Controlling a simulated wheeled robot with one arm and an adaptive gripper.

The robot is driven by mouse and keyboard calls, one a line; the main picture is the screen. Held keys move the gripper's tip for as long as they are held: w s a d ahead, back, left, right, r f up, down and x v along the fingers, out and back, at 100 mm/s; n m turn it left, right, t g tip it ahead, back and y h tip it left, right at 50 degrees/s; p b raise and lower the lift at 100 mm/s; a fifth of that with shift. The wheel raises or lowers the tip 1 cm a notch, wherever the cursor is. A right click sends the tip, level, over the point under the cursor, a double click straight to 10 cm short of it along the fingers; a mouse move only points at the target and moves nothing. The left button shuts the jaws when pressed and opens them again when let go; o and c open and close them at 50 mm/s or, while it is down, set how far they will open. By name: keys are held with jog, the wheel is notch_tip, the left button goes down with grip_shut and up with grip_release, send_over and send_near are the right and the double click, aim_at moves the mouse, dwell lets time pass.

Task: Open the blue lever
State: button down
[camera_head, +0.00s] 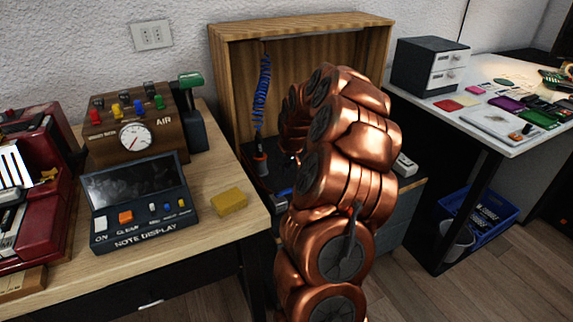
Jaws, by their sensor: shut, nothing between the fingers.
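The blue lever (138,107) is a small knob on the front of the brown wooden box (165,138) marked AIR, at the left of the head view. It sits in a row between a yellow lever (116,111) and a green lever (159,102), with a red lever (97,117) at the row's left end. A round white gauge (135,136) is below them. My copper arm rises through the middle of the view, well to the right of the AIR box. My gripper is hidden behind the arm, and no fingers can be made out.
A note display (137,200) stands in front of the AIR box, with a yellow sponge (229,201) beside it. A green-topped black device (193,115) stands right of the box. A wooden cabinet (228,75) with a blue coiled hose (264,90) is behind my arm.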

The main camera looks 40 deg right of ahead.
aim_at(287, 192)
jog(key=x, duration=0.3)
jog(key=shift+f, duration=0.3)
jog(key=shift+s+a+r+b, duration=0.15)
jog(key=shift+s+b, duration=0.05)
jog(key=shift+s, duration=0.3)
jog(key=shift+s+a+r+b, duration=0.1)
jog(key=shift+s+a+b, duration=0.1)
jog(key=shift+s, duration=0.3)
jog(key=shift+s+a, duration=0.3)
jog(key=shift+s, duration=0.6)
